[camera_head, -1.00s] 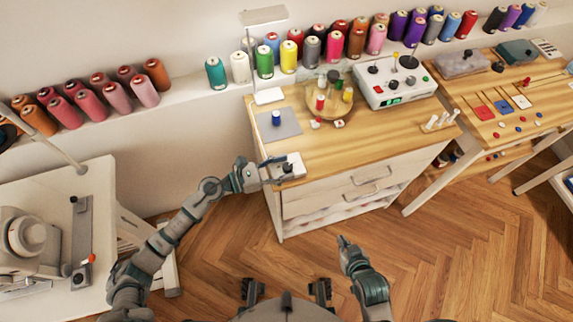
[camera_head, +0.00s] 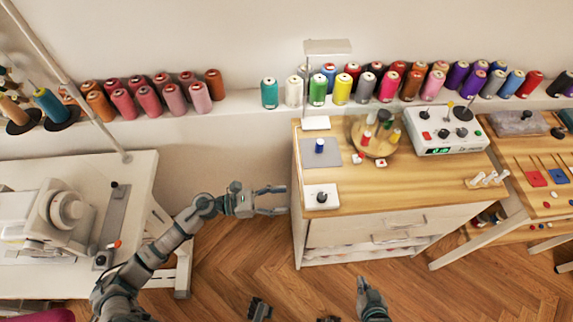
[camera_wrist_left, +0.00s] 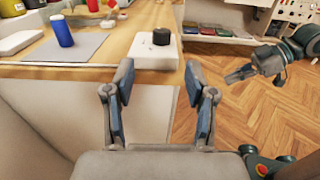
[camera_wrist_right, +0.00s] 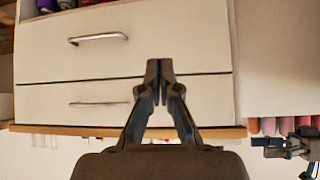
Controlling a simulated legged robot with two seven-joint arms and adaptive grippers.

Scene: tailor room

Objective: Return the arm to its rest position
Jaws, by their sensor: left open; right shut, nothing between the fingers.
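My left gripper (camera_head: 272,201) is open and empty, just left of the wooden-topped cabinet. In the left wrist view its spread fingers (camera_wrist_left: 160,88) are in front of the cabinet's edge, with a white block with a black knob (camera_wrist_left: 158,47) beyond them. That white block (camera_head: 321,197) sits on the cabinet's front left corner, apart from the gripper. My right gripper (camera_head: 362,284) is low over the floor in front of the cabinet. In the right wrist view its fingers (camera_wrist_right: 160,75) are shut with nothing between them, facing the cabinet drawers.
The cabinet top (camera_head: 370,190) holds a grey mat (camera_head: 330,155) with a blue spool (camera_head: 319,145), a round wooden tray (camera_head: 378,150) and a control box (camera_head: 445,132). A sewing machine (camera_head: 62,215) stands on a white table at left. Open floor (camera_head: 240,265) lies between the table and cabinet.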

